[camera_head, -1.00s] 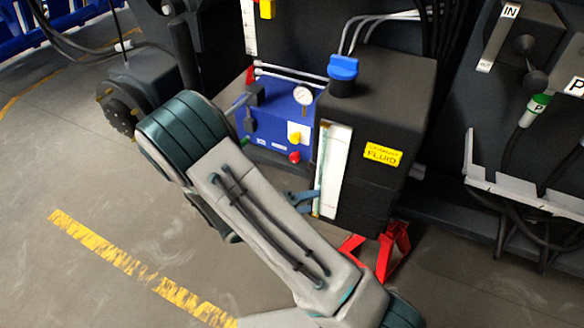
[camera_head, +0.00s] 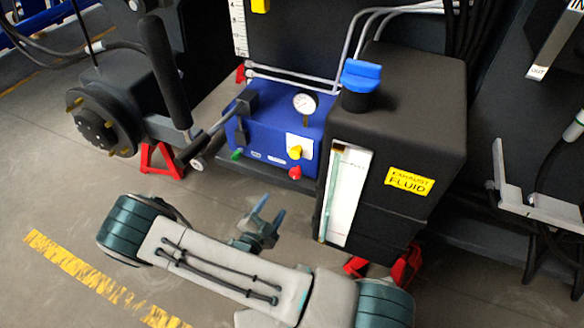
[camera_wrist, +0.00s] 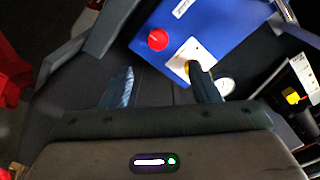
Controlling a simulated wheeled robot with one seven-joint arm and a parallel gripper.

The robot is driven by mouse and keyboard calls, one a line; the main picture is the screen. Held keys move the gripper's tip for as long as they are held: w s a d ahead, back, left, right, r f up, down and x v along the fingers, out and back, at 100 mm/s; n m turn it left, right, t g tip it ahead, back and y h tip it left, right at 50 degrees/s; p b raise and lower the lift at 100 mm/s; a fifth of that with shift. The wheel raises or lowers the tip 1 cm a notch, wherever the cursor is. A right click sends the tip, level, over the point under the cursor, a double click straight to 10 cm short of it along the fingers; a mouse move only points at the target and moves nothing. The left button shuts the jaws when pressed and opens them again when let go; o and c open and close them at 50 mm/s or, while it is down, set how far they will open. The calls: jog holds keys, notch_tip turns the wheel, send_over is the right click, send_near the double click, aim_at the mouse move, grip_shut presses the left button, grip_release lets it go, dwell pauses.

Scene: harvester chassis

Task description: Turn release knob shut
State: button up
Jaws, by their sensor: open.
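A blue pump unit (camera_head: 265,135) sits low beside a black tank. Its front has a red knob (camera_head: 295,172), a yellow knob (camera_head: 295,153) on a white plate, and a green knob (camera_head: 237,154). No readable label shows which is the release knob. My gripper (camera_head: 268,210) is open and empty, below and in front of the unit, apart from it. In the wrist view, the red knob (camera_wrist: 158,40) shows ahead, between the lines of my two fingers. The right finger partly covers the white plate (camera_wrist: 190,53) and the yellow knob.
The black fluid tank (camera_head: 400,140) stands close to the right of my gripper. A pressure gauge (camera_head: 304,103) tops the blue unit, and a black lever (camera_head: 165,70) rises at its left. Floor at left is clear.

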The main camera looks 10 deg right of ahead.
aim_at(294, 176)
jog(key=b+x, duration=0.1)
jog(key=x, duration=0.5)
jog(key=b+x, duration=0.1)
jog(key=x, duration=0.6)
jog(key=shift+d, duration=0.45)
jog(key=shift+r, duration=0.1)
jog(key=c, duration=1)
